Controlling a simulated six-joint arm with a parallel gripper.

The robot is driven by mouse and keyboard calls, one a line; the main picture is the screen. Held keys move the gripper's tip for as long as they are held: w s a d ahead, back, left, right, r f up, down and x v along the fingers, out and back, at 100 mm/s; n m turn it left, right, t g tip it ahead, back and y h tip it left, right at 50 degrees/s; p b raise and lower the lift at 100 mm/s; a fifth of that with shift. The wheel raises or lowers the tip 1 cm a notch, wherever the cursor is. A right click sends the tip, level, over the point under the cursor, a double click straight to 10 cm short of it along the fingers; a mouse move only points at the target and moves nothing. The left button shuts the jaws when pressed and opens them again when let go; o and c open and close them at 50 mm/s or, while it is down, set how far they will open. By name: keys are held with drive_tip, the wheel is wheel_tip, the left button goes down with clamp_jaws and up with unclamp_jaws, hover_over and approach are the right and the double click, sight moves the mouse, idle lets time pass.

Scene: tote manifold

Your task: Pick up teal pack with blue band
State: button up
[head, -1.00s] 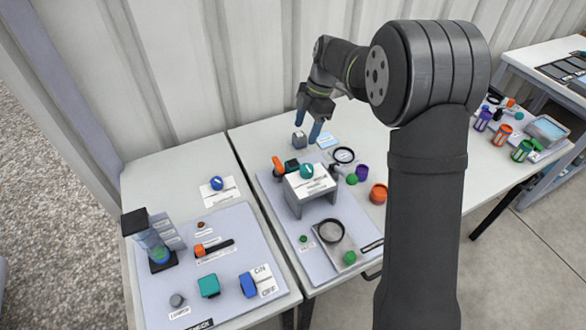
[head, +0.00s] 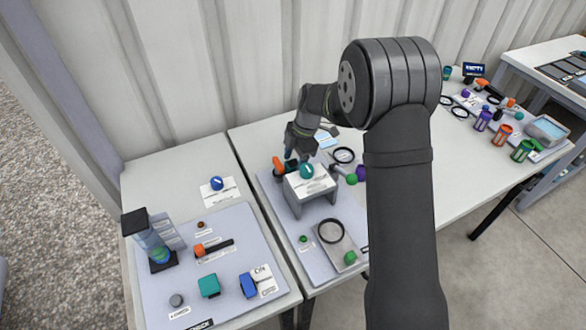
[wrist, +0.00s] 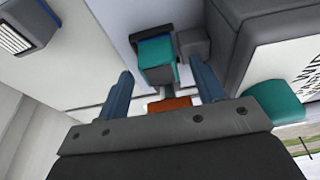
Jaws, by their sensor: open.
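The teal pack with the blue band (wrist: 157,60) shows in the wrist view just beyond and between my fingertips. Its dark blue band lies along the side away from my gripper. In the head view the pack (head: 291,167) is small and partly hidden behind the grey riser, under my gripper. My gripper (wrist: 160,70) is open, with one blue finger on each side of the pack's line. The fingers look apart from the pack. In the head view my gripper (head: 297,156) is low over the back of the middle board.
The grey riser (head: 313,194) with a teal knob (head: 306,171) stands close beside the pack. A grey block (wrist: 193,44) sits next to the pack in the wrist view. An orange part (head: 278,166) is just left of it.

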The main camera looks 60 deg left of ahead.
drive_tip(key=shift+c, duration=0.4)
drive_tip(key=c, duration=1)
drive_tip(key=shift+r, duration=0.1)
